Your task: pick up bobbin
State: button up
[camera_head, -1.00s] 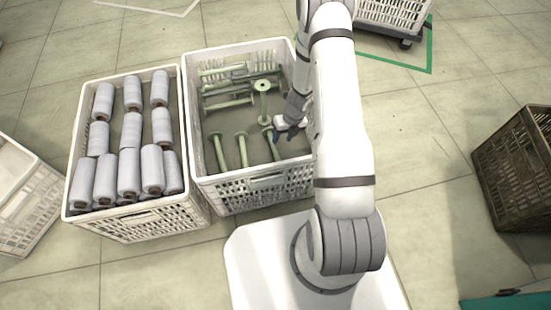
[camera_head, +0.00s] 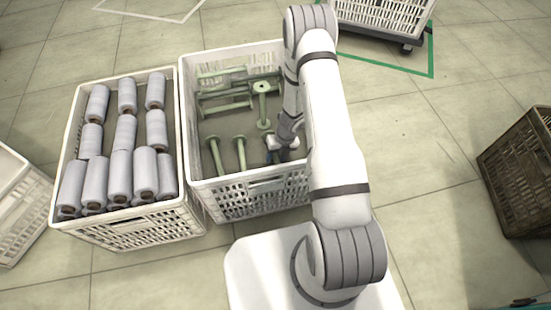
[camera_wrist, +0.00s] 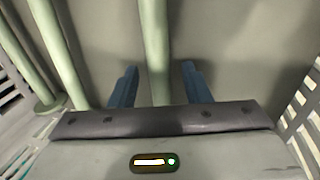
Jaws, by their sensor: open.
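My gripper (camera_head: 280,148) is down inside the white crate (camera_head: 247,185) of green bobbins, near its front right. In the wrist view its two blue fingers (camera_wrist: 159,80) are open, one on each side of a pale green bobbin's shaft (camera_wrist: 154,40). The shaft runs between them with gaps on both sides; its lower end is hidden by the gripper body. In the head view the gripper mostly hides this bobbin. Two more green bobbins (camera_head: 240,155) (camera_head: 214,155) stand to the left, and one upright bobbin (camera_head: 262,103) stands behind. Several lie at the back (camera_head: 226,97).
A white crate (camera_head: 125,226) of grey-white wound bobbins (camera_head: 120,175) stands directly left. The green bobbin crate's slotted right wall (camera_wrist: 303,108) is close to my gripper. A dark crate (camera_head: 520,165) is at far right. Another white crate (camera_head: 385,15) is behind.

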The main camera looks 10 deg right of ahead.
grip_shut()
dwell(0.4)
